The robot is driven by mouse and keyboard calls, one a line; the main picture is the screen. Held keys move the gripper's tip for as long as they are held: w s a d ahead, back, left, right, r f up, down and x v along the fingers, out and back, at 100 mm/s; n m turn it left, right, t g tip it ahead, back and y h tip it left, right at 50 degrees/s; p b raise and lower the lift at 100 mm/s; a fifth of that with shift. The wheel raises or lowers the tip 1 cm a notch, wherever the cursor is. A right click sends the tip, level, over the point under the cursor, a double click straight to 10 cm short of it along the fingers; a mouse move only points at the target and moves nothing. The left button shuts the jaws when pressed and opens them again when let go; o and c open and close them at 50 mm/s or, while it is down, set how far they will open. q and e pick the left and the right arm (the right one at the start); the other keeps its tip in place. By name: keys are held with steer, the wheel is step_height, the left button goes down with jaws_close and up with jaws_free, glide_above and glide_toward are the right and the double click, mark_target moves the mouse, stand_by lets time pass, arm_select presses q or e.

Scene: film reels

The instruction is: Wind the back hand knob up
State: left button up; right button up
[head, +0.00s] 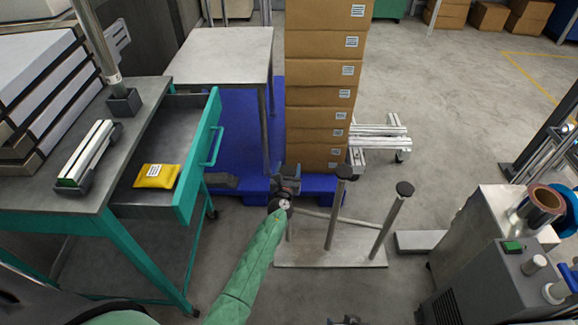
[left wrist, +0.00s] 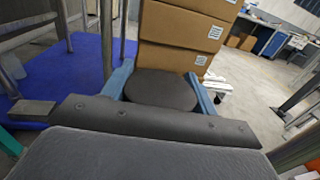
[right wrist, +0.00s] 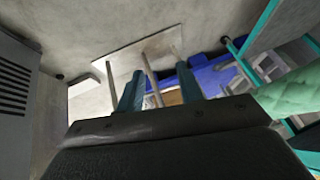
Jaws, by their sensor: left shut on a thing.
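A flat metal base plate (head: 310,255) on the floor carries upright metal posts. In the head view the gripper hides this knob. I cannot tell for certain which knob is the back one. My right gripper (right wrist: 158,88) is open and empty, low near the bottom edge of the head view.
A tall stack of brown boxes (head: 320,73) on a blue pallet stands just behind the posts. A teal workbench (head: 110,240) with an open drawer is at the left. A grey machine (head: 490,270) with a copper-coloured reel (head: 545,198) is at the right.

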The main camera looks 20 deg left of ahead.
arm_select(q)
steer(key=n+y, duration=0.1)
steer(key=y, duration=0.1)
steer(key=shift+s+f+n+g+y+p, duration=0.15)
steer(key=shift+n+g+y+p, duration=0.15)
steer(key=shift+n+p, duration=0.1)
steer(key=shift+a+f+n+g+y, duration=0.1)
steer(key=shift+n+g+y, duration=0.2)
steer(key=shift+n+y, duration=0.35)
steer(key=shift+a+n+g+y, duration=0.15)
steer(key=shift+n+g+y, duration=0.2)
steer(key=shift+y, duration=0.5)
arm_select(e)
steer(key=r, duration=0.5)
steer(key=shift+s+d+r, duration=0.25)
steer(key=shift+s+r, duration=0.1)
steer(key=shift+s, duration=0.05)
arm_select(q)
steer(key=shift+s, duration=0.1)
steer(key=o, duration=1)
arm_select(e)
steer(key=shift+g, duration=0.3)
